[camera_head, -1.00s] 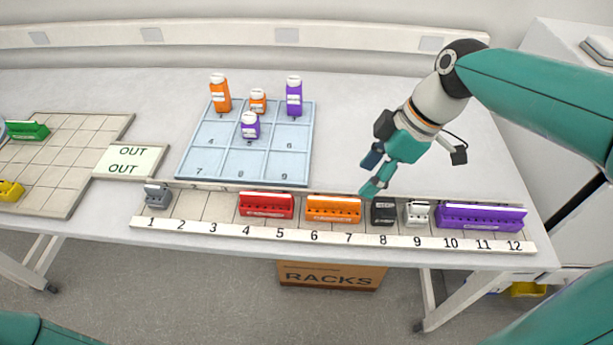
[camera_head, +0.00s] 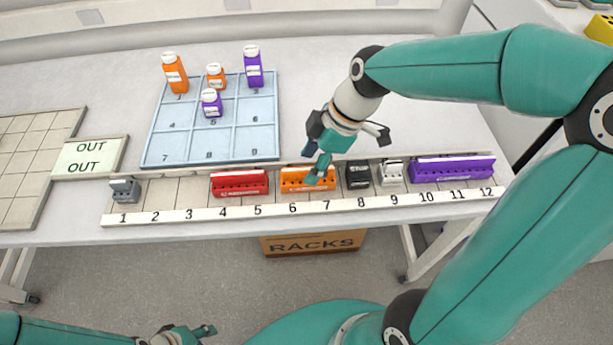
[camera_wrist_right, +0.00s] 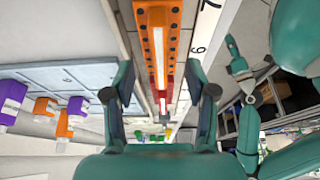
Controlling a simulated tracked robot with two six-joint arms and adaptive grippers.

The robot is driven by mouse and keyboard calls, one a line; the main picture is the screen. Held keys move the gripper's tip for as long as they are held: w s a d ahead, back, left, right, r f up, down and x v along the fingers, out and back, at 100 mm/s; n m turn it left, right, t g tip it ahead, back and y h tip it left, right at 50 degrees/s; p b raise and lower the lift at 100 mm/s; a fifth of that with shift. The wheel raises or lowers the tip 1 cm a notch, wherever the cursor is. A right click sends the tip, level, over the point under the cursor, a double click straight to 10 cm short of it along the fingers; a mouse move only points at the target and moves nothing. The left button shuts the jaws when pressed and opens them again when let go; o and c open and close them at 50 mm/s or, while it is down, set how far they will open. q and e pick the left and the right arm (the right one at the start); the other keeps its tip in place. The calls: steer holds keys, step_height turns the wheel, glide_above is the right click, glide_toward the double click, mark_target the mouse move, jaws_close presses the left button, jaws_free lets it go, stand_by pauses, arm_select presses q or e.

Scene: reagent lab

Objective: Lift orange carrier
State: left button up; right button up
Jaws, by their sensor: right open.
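The orange carrier (camera_head: 294,184) stands in the rack strip over slots 6 and 7, upright, with a row of holes; part of it is hidden behind my right gripper. My right gripper (camera_head: 314,166) is open and empty, pointing down just over the carrier's right half. In the right wrist view the orange carrier (camera_wrist_right: 157,40) lies ahead, lined up with the space between the two open fingers (camera_wrist_right: 160,90). I cannot tell if a finger touches it. My left gripper (camera_head: 190,332) shows at the bottom edge, far from the carrier; its jaws are unclear.
A red carrier (camera_head: 239,183) stands close on the left. A black block (camera_head: 357,176), a white block (camera_head: 391,173) and a purple carrier (camera_head: 452,169) stand on the right. Orange and purple bottles stand on the blue tray (camera_head: 256,138) behind. Slots 2 and 3 are bare.

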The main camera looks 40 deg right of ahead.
mark_target(308, 168)
steer(key=p+x, duration=0.1)
steer(key=x, duration=0.4)
steer(key=shift+f, duration=0.1)
steer(key=shift+d, duration=0.1)
steer(key=c, duration=1)
